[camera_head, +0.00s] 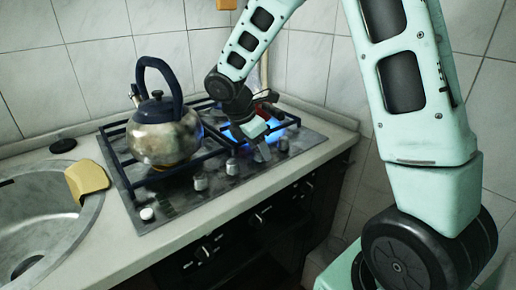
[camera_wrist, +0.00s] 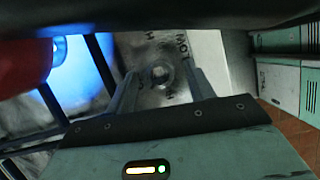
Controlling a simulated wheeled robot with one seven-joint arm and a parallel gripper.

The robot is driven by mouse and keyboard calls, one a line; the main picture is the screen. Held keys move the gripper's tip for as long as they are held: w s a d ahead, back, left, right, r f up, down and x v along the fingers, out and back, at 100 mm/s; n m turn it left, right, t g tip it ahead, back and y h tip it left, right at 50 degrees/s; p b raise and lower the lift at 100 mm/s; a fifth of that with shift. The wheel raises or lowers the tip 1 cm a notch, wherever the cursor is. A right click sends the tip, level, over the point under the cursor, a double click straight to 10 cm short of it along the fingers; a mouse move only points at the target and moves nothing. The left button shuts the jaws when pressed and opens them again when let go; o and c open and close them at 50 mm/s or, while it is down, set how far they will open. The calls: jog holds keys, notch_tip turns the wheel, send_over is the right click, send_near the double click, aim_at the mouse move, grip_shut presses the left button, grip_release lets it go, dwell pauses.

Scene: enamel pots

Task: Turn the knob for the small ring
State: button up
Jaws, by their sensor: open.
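A steel hob (camera_head: 185,205) with black grates has a row of several knobs along its front edge. The pale knobs include one at the front left (camera_head: 147,214), two nearer the middle (camera_head: 200,182) (camera_head: 232,166) and one at the right (camera_head: 284,144). My gripper (camera_head: 262,153) is low over the right part of this row. In the wrist view, a round knob (camera_wrist: 161,75) with printed marks around it lies between the two open fingers of my gripper (camera_wrist: 163,82). I cannot tell whether either finger touches it. Which knob serves the small ring is not clear.
A steel kettle (camera_head: 167,133) with a dark handle stands on the left grate. A blue flame (camera_head: 291,124) burns at the right, close behind my gripper, beside a partly hidden red object (camera_head: 268,116). A sink (camera_head: 45,215) with a yellow sponge (camera_head: 86,177) is at left.

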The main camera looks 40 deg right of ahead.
jog(key=shift+f, duration=0.1)
jog(key=c, duration=1)
jog(key=shift+p, duration=0.35)
jog(key=m+p, duration=0.1)
jog(key=m, duration=0.1)
jog(key=m+g+p, duration=0.1)
jog(key=p, duration=0.1)
jog(key=shift+w+r+m+g, duration=0.1)
jog(key=shift+r+m+g, duration=0.1)
jog(key=shift+m+g, duration=0.15)
jog(key=shift+w+d+f+m+g+y+p, duration=0.1)
jog(key=shift+m+g+y+p, duration=0.2)
jog(key=shift+m+p, duration=0.55)
jog(key=shift+f+m+g+y+p, duration=0.15)
jog(key=shift+m+y+p, duration=0.25)
jog(key=shift+m+p, duration=0.45)
jog(key=shift+m, duration=0.35)
jog(key=o, duration=1)
